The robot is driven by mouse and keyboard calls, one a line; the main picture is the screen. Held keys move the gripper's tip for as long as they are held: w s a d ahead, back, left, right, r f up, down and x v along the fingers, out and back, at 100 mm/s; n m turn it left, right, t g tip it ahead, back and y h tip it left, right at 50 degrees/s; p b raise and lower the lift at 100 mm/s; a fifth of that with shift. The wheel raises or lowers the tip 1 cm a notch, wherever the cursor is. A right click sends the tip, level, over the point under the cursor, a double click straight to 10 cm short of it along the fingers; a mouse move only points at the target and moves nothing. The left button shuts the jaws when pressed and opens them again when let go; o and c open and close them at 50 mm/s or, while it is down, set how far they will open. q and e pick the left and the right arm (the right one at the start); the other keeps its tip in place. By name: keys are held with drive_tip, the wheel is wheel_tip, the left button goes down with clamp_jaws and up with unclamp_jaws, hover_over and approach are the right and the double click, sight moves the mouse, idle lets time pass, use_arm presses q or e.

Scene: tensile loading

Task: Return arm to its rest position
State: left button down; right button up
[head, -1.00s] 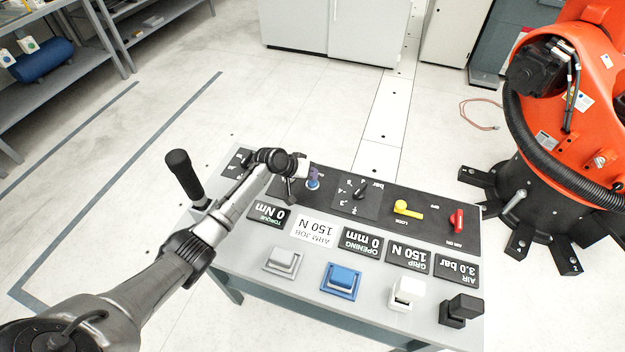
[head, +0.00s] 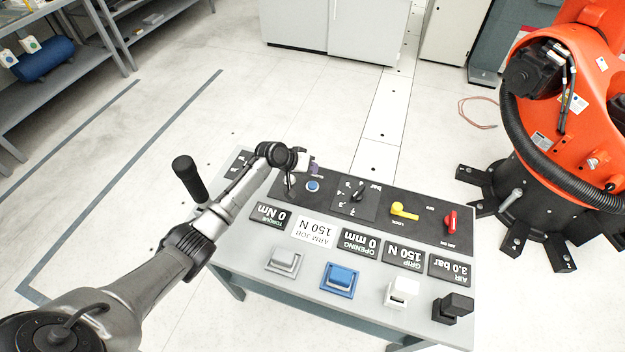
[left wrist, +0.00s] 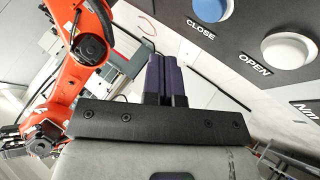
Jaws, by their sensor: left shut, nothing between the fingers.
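My left arm (head: 165,258) reaches in from the lower left over the control desk (head: 235,262). My left gripper (head: 314,168) is small in the head view, at the desk's far edge just beyond a round blue button (head: 313,186). In the left wrist view, its dark purple fingers (left wrist: 162,78) are together with nothing between them. The fingers are apart from the blue button (left wrist: 210,7) marked CLOSE and the pale button (left wrist: 288,50) marked OPEN. My right gripper is in neither view.
The desk carries a yellow lever (head: 404,210), a red switch (head: 450,220), a dark dial (head: 357,194) and several square buttons. A black handle (head: 189,178) stands at its left, close to my arm. An orange robot (head: 575,115) stands at right.

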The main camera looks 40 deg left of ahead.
use_arm(q)
drive_tip(key=shift+r, duration=0.6)
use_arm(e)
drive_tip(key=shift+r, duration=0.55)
use_arm(q)
drive_tip(key=shift+f, duration=0.1)
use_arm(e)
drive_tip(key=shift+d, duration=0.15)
